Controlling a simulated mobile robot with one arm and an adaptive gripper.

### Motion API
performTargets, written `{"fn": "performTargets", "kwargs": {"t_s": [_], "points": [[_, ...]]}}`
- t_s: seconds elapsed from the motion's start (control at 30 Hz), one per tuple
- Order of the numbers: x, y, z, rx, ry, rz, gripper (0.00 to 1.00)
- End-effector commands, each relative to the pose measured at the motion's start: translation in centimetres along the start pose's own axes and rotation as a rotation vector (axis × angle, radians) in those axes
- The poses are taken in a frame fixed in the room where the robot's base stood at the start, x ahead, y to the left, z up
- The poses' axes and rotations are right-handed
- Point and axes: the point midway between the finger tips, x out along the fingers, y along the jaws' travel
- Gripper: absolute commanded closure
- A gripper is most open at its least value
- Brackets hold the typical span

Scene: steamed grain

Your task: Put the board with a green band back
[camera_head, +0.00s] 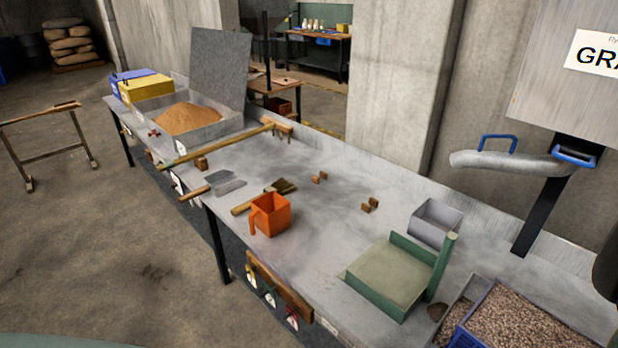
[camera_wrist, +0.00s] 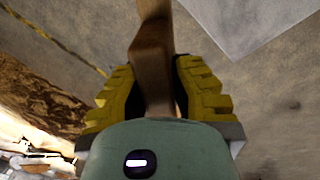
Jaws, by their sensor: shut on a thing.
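My gripper (camera_wrist: 162,80) shows in the wrist view, its two yellow-padded fingers closed on a brown wooden piece (camera_wrist: 153,50). The piece is narrow and runs up out of the top of the view; its lower end is hidden by my gripper. No green band shows on its visible part, so I cannot tell if it is the board. My gripper does not show in the head view. I cannot make out a green-banded board on the bench.
The grey bench (camera_head: 330,225) holds an orange scoop (camera_head: 270,214), a long rake (camera_head: 215,150), a green tray (camera_head: 388,278), a grey bin (camera_head: 436,222) and a blue-edged grain crate (camera_head: 520,318). The bench's middle is mostly clear.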

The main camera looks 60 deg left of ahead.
Motion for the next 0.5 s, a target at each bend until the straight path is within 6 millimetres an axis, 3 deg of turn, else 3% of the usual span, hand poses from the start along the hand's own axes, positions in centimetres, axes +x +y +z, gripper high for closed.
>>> {"fn": "performTargets", "kwargs": {"t_s": [0.23,0.5], "points": [[-2.8,-2.8,6.1,-0.314,0.046,-0.001,1.00],[-4.0,-3.7,8.7,-0.454,0.068,-0.003,1.00]]}}
